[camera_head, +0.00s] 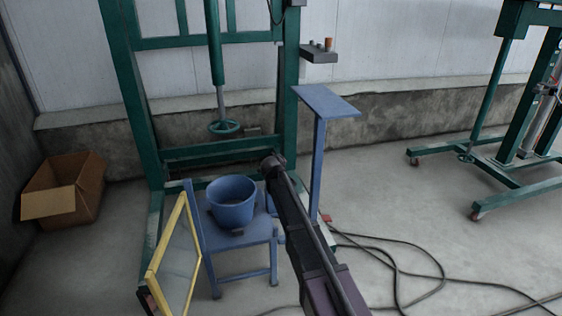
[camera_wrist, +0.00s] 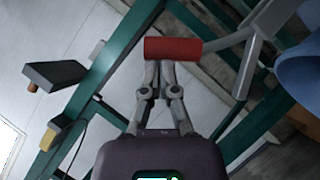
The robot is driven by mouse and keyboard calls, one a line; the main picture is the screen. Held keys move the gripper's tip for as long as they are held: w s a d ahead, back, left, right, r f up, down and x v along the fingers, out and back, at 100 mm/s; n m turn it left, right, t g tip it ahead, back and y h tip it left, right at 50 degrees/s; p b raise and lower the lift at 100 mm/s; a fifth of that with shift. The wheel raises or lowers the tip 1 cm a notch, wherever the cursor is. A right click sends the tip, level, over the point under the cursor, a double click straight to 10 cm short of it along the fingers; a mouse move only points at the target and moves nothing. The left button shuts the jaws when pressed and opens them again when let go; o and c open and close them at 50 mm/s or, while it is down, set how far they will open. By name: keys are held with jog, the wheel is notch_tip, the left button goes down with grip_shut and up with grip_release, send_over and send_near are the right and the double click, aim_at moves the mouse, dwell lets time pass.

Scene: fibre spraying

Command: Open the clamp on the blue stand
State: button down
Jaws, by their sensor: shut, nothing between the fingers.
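The blue stand (camera_head: 318,165) has a flat top plate on one upright post, right of the green frame, in the head view. No clamp can be made out on it there. In the wrist view a red cylindrical handle (camera_wrist: 172,48) sits on a grey metal bar, likely part of the clamp. My gripper (camera_wrist: 166,68) is shut and empty, its tips right at the handle's lower edge in the picture; whether they touch cannot be told. The head view shows my dark arm reaching up between the chair and the stand; the fingers cannot be made out there.
A blue bucket (camera_head: 232,202) stands on a blue chair (camera_head: 243,238). A yellow-edged panel (camera_head: 177,262) leans at its left. The green frame (camera_head: 137,100) rises behind. A cardboard box (camera_head: 64,189) is at far left. Black cables (camera_head: 398,268) lie on the floor at right.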

dwell(0.6)
jog(key=shift+r, duration=0.1)
jog(key=w+a+r+p+v, duration=0.1)
jog(key=r+p+v, duration=0.1)
jog(key=p+v, duration=0.5)
jog(key=v, duration=0.5)
jog(key=shift+s+a+r+p, duration=0.2)
jog(key=shift+a+p, duration=0.1)
